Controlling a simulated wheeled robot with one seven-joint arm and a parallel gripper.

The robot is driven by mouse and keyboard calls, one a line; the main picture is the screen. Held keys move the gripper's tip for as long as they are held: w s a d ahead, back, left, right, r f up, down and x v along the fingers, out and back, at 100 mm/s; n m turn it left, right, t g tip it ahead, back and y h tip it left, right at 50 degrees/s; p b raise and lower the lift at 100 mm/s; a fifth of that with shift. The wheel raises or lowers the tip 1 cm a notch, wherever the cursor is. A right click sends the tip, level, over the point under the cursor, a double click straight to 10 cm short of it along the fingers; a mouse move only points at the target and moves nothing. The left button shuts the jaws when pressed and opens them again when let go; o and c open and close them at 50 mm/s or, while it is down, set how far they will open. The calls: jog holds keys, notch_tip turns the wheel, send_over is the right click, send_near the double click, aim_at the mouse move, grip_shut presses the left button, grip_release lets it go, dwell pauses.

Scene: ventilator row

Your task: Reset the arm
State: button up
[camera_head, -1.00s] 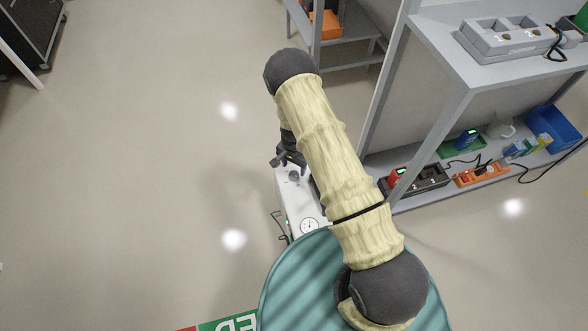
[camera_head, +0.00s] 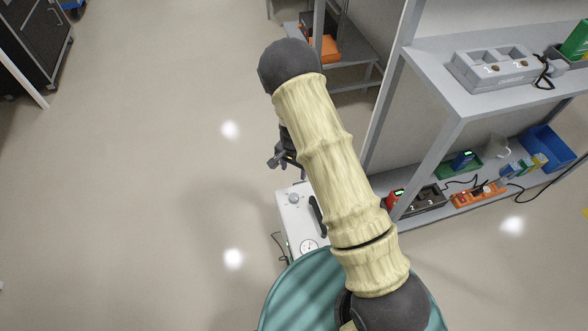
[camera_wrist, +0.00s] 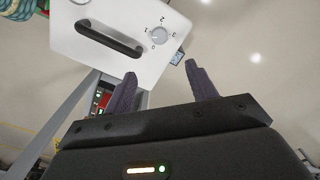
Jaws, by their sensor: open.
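My gripper (camera_wrist: 160,88) is open and empty in the wrist view, its two dark fingers apart. Beyond the fingertips is the white top of a machine (camera_wrist: 85,20) with a dark handle (camera_wrist: 108,40) and a round knob (camera_wrist: 159,36) marked with numbers. In the head view my gripper (camera_head: 279,160) is partly hidden behind my arm, above and beyond the white machine (camera_head: 292,218). The machine's gauge (camera_head: 308,246) and knob show there; its lower part is hidden.
A grey shelf unit (camera_head: 462,82) stands at the right, with a grey dock (camera_head: 495,68), a blue bin (camera_head: 548,146) and an orange power strip (camera_head: 478,194). A dark cabinet (camera_head: 35,45) is at the top left. The floor to the left is clear.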

dwell(0.3)
jog(key=s+d+r+n+t, duration=0.1)
jog(key=s+d+r+n, duration=0.15)
jog(key=r, duration=0.65)
jog(key=s+d+r+n, duration=0.1)
jog(key=s+d+r, duration=0.25)
jog(key=r, duration=0.45)
jog(key=s+d+r+n+t, duration=0.2)
jog(key=s+d+r+n, duration=0.2)
jog(key=s+r, duration=0.65)
jog(key=w+p+v, duration=0.2)
jog(key=p+v, duration=1)
jog(key=p, duration=0.1)
jog(key=w+r+p+v, duration=0.1)
jog(key=w+p+v, duration=0.2)
jog(key=p+v, duration=1)
jog(key=shift+d+r+p, duration=0.2)
jog(key=shift+r+p, duration=0.15)
jog(key=shift+p, duration=0.05)
